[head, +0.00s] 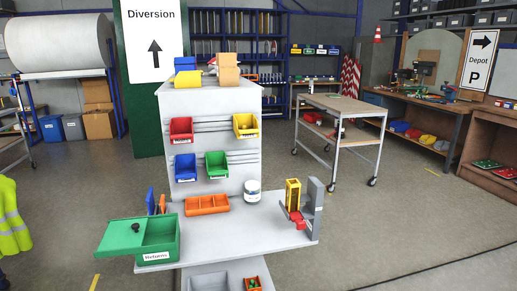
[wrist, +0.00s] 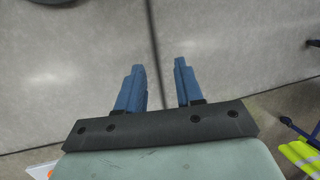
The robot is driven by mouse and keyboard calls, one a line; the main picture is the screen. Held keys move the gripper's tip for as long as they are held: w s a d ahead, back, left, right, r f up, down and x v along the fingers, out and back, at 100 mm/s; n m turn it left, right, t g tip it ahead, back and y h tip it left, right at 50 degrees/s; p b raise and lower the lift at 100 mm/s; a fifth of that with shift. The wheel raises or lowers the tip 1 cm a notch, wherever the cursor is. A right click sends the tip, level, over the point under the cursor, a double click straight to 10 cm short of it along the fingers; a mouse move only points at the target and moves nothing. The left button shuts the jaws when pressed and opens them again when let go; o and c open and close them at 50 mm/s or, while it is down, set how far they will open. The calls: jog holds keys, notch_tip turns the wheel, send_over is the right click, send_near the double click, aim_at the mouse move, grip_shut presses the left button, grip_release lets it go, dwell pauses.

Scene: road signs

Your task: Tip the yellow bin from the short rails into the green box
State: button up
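The yellow bin (head: 246,126) hangs on the upper rails at the right of the grey panel in the head view, its open front facing out. Its contents are too small to tell. The green box (head: 157,255), labelled Returns, stands at the left front of the grey table. A green lid with a dark knob (head: 136,227) covers its left part and juts out to the left; the right part is open. My gripper (wrist: 159,66) shows only in the wrist view. Its two blue fingers are apart with nothing between them, above bare floor.
Red (head: 181,130), blue (head: 185,167) and green (head: 217,164) bins hang on the same panel. An orange divided tray (head: 206,205), a white jar (head: 252,190) and a grey stand (head: 315,207) occupy the table. A hi-vis vest (head: 10,220) is at far left.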

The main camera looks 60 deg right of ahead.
jog(key=w+d+r+m+t, duration=0.2)
jog(key=w+d+r, duration=0.1)
jog(key=d+r, duration=0.4)
jog(key=w+d+r+m+t, duration=0.2)
jog(key=w+d+r+t, duration=0.1)
jog(key=d+r, duration=0.4)
jog(key=m+t+h, duration=0.8)
jog(key=m+h, duration=0.7)
jog(key=h, duration=0.2)
send_near(250, 132)
jog(key=shift+x, duration=1.55)
jog(key=shift+x, duration=3.2)
jog(key=shift+a+f, duration=0.1)
jog(key=shift+a, duration=0.05)
jog(key=shift+c, duration=0.4)
grip_shut()
